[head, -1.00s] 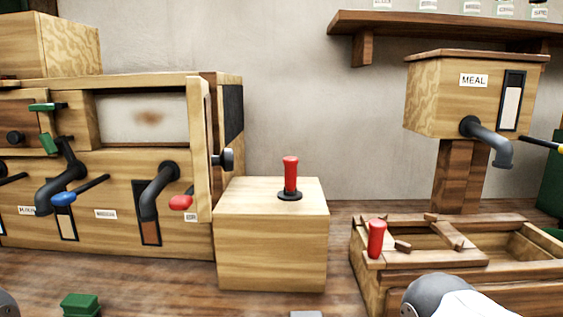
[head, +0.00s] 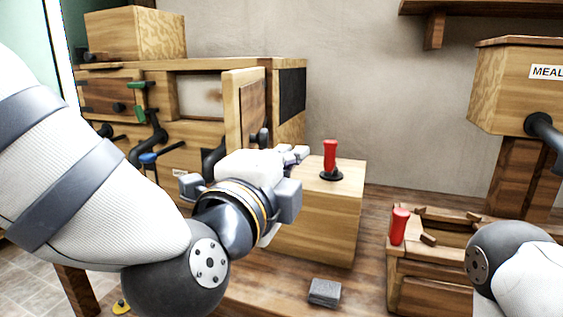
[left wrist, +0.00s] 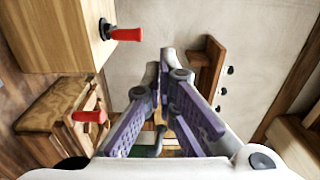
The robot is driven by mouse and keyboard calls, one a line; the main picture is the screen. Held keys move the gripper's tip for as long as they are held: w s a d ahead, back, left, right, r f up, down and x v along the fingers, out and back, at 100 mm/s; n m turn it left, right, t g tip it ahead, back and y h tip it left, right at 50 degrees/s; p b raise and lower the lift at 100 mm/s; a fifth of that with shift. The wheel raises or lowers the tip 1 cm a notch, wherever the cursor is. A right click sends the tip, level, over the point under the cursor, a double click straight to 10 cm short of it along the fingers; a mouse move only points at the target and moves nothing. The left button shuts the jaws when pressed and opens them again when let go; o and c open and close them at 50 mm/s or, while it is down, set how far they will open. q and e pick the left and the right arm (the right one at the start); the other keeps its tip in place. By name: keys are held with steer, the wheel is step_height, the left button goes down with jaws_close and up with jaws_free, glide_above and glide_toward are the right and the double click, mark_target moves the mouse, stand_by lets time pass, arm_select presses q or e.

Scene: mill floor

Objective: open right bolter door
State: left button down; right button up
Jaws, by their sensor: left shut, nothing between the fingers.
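The right bolter door (head: 246,106) is a pale wooden panel on the right of the bolter cabinet (head: 190,64). It stands swung outward from the cabinet front, with the opening beside it. My left gripper (head: 298,153) is shut and empty, in front of and to the right of the door, apart from the knob. Its arm hides part of the lower cabinet. In the left wrist view its purple-padded fingers (left wrist: 165,75) point toward the wall, and the door does not show. My right gripper is out of view.
A wooden block with a red handle (head: 330,157) stands close beyond my left gripper. A tray with a red peg (head: 399,226) is further right, near my right arm. A grey block (head: 325,292) lies in front. The meal bin (head: 505,90) is at the right.

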arm_select(q)
steer(key=w+a, duration=0.1)
steer(key=w, duration=0.6)
steer(key=shift+a, duration=0.15)
steer(key=shift+f, duration=0.1)
